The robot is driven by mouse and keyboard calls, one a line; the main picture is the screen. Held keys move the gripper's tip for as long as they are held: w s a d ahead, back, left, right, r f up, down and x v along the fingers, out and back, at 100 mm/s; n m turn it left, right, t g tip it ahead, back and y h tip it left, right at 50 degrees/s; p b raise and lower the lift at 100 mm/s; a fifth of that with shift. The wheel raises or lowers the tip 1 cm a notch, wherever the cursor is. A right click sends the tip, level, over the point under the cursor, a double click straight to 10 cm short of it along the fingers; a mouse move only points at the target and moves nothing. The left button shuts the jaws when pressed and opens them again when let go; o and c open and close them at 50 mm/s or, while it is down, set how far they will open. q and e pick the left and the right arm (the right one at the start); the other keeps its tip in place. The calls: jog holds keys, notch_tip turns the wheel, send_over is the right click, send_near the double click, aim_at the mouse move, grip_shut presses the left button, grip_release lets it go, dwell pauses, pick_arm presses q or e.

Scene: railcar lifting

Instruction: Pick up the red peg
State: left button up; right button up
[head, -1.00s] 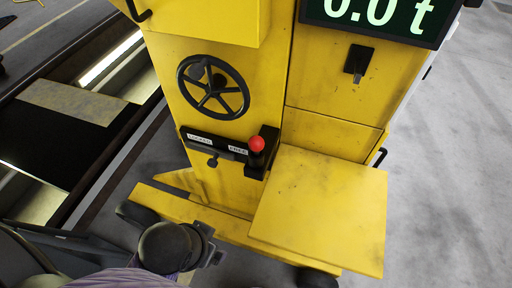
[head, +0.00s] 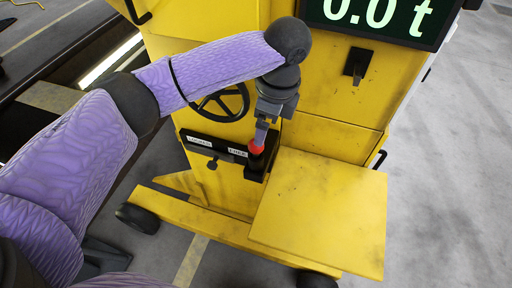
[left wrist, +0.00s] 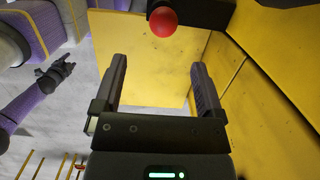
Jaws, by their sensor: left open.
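The red peg (head: 257,149) has a round red top and stands at the FREE end of a black slotted plate (head: 225,147) on the yellow machine. In the left wrist view the red top (left wrist: 163,22) shows beyond the fingertips, beside a dark bracket. My left gripper (head: 262,136) hangs just above the peg in the head view and partly covers it. In the left wrist view its jaws (left wrist: 158,66) are open with nothing between them. My right gripper (left wrist: 58,68) shows small at the left of the wrist view; its jaw opening is unclear.
A black handwheel (head: 220,103) sits behind my left arm. A yellow shelf (head: 325,205) juts out to the right of the peg. A display reading 0.0 t (head: 380,18) is above. Grey floor is open at the right.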

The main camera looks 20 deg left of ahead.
aim_at(257, 148)
pick_arm(q)
jog(key=shift+w+a+f, duration=0.1)
jog(key=shift+a+f, duration=0.05)
jog(key=shift+a, duration=0.05)
jog(key=f+b, duration=0.1)
jog(key=f, duration=0.2)
jog(key=a+f+b, duration=0.1)
jog(key=f, duration=0.2)
jog(key=f+b, duration=0.1)
jog(key=f, duration=0.2)
jog(key=shift+w+a+f, duration=0.1)
jog(key=shift+a, duration=0.2)
grip_shut()
